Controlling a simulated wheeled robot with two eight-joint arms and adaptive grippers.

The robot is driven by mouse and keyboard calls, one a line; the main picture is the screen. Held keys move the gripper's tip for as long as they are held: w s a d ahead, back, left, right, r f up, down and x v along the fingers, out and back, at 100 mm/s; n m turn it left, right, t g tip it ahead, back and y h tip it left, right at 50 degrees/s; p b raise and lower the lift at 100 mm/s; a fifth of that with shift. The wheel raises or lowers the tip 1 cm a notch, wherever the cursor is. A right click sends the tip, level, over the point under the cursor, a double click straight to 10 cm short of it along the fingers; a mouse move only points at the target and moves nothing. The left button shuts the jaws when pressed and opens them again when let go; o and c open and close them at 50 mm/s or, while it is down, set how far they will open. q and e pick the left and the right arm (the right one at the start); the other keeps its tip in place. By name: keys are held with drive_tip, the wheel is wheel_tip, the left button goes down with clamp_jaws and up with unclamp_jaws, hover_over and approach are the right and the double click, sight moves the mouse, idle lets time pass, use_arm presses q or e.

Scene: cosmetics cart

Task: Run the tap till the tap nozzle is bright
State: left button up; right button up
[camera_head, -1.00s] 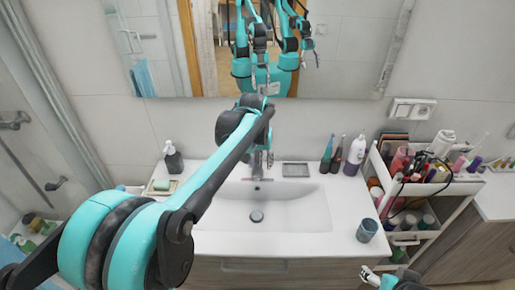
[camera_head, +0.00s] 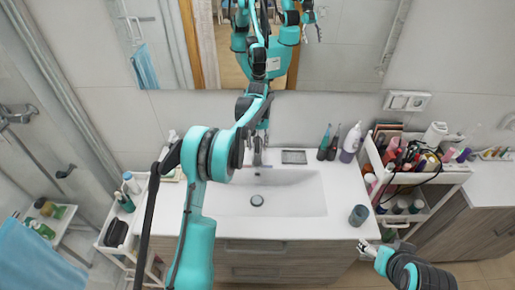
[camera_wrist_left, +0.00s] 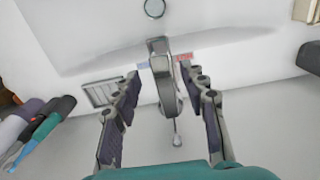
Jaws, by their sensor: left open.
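The grey metal tap (camera_head: 257,157) stands at the back of the white sink (camera_head: 285,195), partly hidden behind my left arm in the head view. In the left wrist view the tap (camera_wrist_left: 161,62) appears upside down, with red and blue marks beside it and a thin lever end below. My left gripper (camera_head: 258,137) is over the tap. In the wrist view its two fingers (camera_wrist_left: 165,82) are spread, one on each side of the tap, holding nothing. The nozzle looks plain grey, and no water is seen. My right gripper (camera_head: 367,248) is low at the counter's front right; its jaw state is unclear.
A cup (camera_head: 358,215) stands at the counter's right. A crowded cosmetics cart (camera_head: 412,185) is at right. The mirror (camera_head: 345,50) hangs behind. The basin is empty.

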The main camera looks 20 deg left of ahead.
use_arm(q)
drive_tip(key=shift+f, duration=1.15)
drive_tip(key=shift+c, duration=0.4)
clamp_jaws()
drive_tip(key=shift+w+r, duration=0.1)
drive_tip(key=shift+w+a+r+g, duration=0.1)
drive_tip(key=shift+w+r+g, duration=0.1)
drive_tip(key=shift+r+g, duration=0.4)
drive_tip(key=shift+w+a+r+g+h+p, duration=0.1)
drive_tip(key=shift+w+r+g+h+p, duration=0.2)
drive_tip(key=shift+r+g+h+p, duration=0.35)
drive_tip(key=shift+f, duration=0.2)
